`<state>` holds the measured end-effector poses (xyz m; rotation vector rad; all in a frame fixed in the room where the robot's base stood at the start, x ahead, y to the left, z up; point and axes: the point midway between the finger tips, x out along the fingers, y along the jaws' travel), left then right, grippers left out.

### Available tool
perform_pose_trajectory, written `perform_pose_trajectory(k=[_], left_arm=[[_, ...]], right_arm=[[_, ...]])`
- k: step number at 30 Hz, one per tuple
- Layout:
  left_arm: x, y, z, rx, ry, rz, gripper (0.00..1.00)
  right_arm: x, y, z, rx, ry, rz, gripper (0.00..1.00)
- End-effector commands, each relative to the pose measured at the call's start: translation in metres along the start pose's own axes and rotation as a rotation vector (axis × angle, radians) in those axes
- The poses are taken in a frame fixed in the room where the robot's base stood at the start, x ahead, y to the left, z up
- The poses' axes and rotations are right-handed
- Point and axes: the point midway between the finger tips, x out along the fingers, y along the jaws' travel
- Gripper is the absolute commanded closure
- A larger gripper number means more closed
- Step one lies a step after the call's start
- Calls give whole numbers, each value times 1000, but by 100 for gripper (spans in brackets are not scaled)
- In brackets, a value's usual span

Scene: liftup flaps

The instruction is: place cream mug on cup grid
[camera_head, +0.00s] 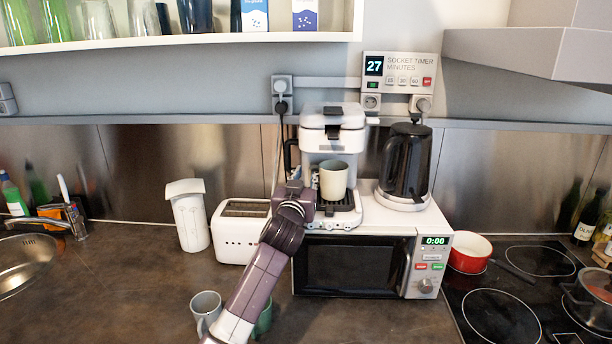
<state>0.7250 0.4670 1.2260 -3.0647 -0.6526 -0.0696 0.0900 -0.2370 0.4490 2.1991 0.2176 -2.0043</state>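The cream mug (333,181) is upright inside the white coffee machine (333,128), above the dark cup grid (343,207). Whether its base touches the grid or is slightly above it is hard to tell. My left gripper (313,194) is at the mug's lower left side, its arm reaching up from the bottom of the view. Its fingertips are small and dark against the machine, so their grip on the mug is unclear. My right gripper is not in view.
The coffee machine and black kettle (406,162) stand on the microwave (350,265). A white toaster (239,232) is to its left. A grey mug (206,309) and a partly hidden green mug (264,319) stand on the counter near my arm. A red pot (469,253) is right.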

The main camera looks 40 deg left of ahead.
Motion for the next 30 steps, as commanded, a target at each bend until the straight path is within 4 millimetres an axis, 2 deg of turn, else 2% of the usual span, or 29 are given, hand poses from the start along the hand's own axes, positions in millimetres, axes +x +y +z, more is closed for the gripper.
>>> perform_pose_trajectory(k=[5,10,24,30], left_arm=[[0,0,-3,0,1,0,76],[-13,1,0,-1,0,1,76],[-90,0,0,-1,1,1,76],[-113,0,-1,-1,0,0,76]], right_arm=[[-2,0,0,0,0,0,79],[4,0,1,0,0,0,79],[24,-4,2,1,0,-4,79],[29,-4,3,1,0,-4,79]])
